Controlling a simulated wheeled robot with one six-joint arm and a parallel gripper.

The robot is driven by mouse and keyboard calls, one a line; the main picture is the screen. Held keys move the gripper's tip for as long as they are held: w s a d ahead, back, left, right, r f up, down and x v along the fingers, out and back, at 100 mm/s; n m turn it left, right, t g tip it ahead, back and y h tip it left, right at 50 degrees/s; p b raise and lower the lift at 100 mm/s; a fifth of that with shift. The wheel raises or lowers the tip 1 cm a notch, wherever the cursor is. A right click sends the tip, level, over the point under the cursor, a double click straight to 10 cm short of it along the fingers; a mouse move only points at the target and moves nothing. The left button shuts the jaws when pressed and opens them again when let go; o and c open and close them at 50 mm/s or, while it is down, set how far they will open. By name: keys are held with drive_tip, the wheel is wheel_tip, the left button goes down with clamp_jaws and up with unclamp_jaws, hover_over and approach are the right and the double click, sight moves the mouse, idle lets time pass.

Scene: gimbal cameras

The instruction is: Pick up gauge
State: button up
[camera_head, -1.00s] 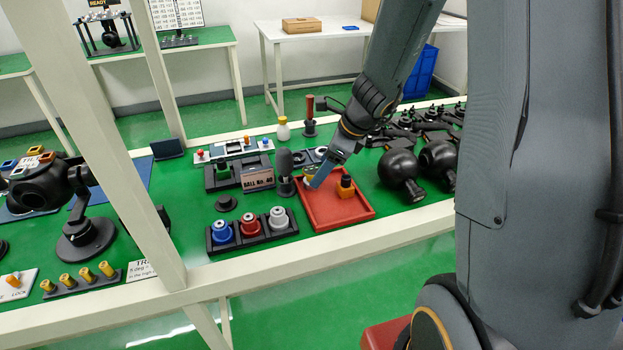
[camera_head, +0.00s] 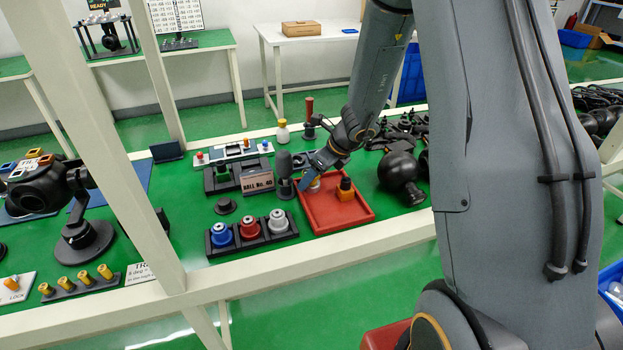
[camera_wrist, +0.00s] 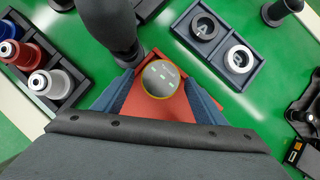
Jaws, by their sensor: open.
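The gauge (camera_wrist: 160,79) is a round piece with a dark grey face and a yellow rim. It sits in the red tray (camera_head: 337,225), at the tray's back left, and shows only partly beside my gripper in the head view (camera_head: 314,186). My gripper (camera_wrist: 158,98) is open in the wrist view, with one blue-grey finger on each side of the gauge. I cannot tell whether either finger touches it. In the head view my gripper (camera_head: 309,178) reaches down into the tray's back left corner.
An orange block with a black knob (camera_head: 345,190) is in the tray, right of the gauge. A dark upright grip (camera_head: 285,170) stands close left of the tray. A rack (camera_head: 252,237) with blue, red and white pieces is at front left. Black spheres (camera_head: 398,172) lie to the right.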

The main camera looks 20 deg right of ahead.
drive_tip(key=c, duration=1.2)
